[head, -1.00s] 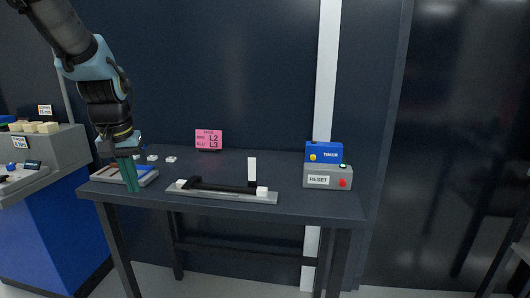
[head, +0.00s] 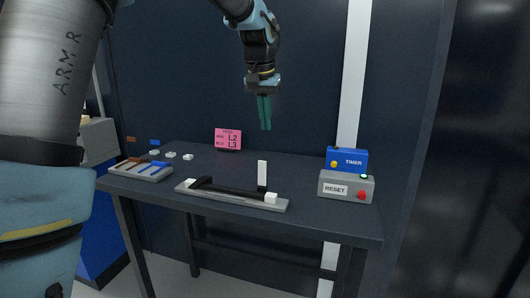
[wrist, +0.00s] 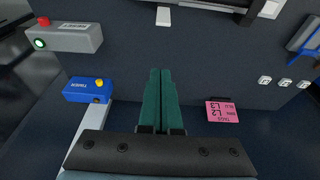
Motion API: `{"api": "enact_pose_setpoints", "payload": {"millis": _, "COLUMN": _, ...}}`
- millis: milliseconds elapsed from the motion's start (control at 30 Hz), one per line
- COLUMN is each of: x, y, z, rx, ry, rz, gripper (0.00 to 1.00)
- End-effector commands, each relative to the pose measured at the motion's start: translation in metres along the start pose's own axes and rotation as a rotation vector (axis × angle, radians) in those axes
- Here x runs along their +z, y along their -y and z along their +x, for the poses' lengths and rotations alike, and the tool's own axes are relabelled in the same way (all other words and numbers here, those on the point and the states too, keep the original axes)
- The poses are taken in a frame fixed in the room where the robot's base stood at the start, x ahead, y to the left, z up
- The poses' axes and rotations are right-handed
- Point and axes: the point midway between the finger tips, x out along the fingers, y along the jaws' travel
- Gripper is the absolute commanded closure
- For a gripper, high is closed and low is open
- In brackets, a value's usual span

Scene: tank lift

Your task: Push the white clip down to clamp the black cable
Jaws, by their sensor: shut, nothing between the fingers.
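The white clip (head: 262,174) stands upright near the right end of a grey base plate (head: 232,201) on the dark table. The black cable (head: 230,191) lies along that plate between white end blocks. My gripper (head: 265,128) is above the table's back part, higher than the clip and apart from it, with its green fingers pointing down, together and empty.
A pink sign (head: 228,139) stands at the back. A tray (head: 140,170) with brown and blue pieces is at the left, with small white blocks (head: 171,155) behind it.

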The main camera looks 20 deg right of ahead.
Motion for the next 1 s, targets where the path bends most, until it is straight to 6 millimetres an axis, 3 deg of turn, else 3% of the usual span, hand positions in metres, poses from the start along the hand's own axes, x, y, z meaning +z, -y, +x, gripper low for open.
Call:
{"api": "enact_pose_setpoints", "payload": {"millis": 167, "x": 0.000, "y": 0.000, "z": 0.013, "rx": 0.000, "ry": 0.002, "rz": -0.001, "gripper": 1.00}}
{"api": "enact_pose_setpoints", "payload": {"millis": 600, "x": 0.001, "y": 0.000, "z": 0.099, "rx": 0.000, "ry": 0.005, "rz": -0.001, "gripper": 1.00}}
{"api": "enact_pose_setpoints", "payload": {"millis": 800, "x": 0.026, "y": 0.001, "z": 0.088, "rx": -0.001, "ry": 0.000, "rz": -0.002, "gripper": 1.00}}
{"api": "enact_pose_setpoints", "payload": {"millis": 1000, "x": 0.037, "y": 0.001, "z": 0.086, "rx": 0.000, "ry": 0.000, "rz": -0.002, "gripper": 1.00}}
